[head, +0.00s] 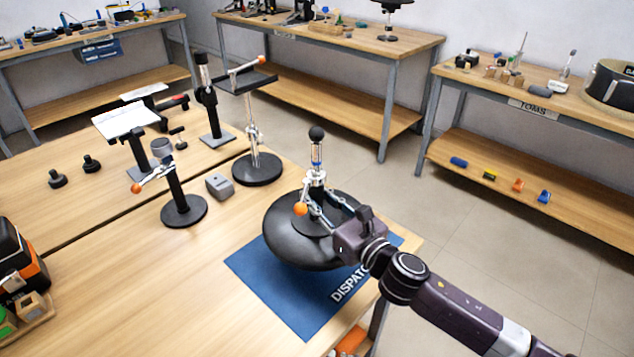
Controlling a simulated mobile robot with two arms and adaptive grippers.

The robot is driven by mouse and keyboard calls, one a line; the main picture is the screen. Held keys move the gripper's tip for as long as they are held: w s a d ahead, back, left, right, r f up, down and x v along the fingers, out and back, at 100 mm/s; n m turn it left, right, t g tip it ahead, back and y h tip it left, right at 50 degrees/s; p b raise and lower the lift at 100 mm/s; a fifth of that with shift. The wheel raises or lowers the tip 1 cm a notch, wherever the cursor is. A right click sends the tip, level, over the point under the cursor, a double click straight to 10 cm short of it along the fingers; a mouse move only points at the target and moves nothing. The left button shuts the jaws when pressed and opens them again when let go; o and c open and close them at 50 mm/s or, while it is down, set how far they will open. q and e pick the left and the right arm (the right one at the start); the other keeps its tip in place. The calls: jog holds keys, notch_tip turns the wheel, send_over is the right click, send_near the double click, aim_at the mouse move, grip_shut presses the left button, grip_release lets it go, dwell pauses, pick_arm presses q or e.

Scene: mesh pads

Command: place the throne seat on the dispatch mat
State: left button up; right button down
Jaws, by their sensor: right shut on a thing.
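The throne seat (284,242) is a large, black, rounded cushion over the blue dispatch mat (288,313). It covers much of the mat's far part; I cannot tell whether it touches the mat. A silver upright with a black ball on top (317,158) and an orange knob (300,209) rises from the seat's middle. My right gripper (322,208) reaches in from the lower right and is shut at the seat, its fingertips partly lost among the metal parts. My left gripper is not in view.
Several black-based stands stand behind and left of the mat, including one with a round base (184,211) and a taller one (257,168). A small grey box (219,185) lies between them. An orange-and-black case (18,262) is at the left edge.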

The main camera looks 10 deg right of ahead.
jog(key=shift+f, duration=0.7)
jog(key=shift+f+b, duration=0.6)
jog(key=shift+f, duration=1.2)
jog(key=shift+f, duration=0.2)
jog(key=c, duration=1.7)
grip_release()
jog(key=shift+f, duration=0.15)
jog(key=shift+o, duration=0.2)
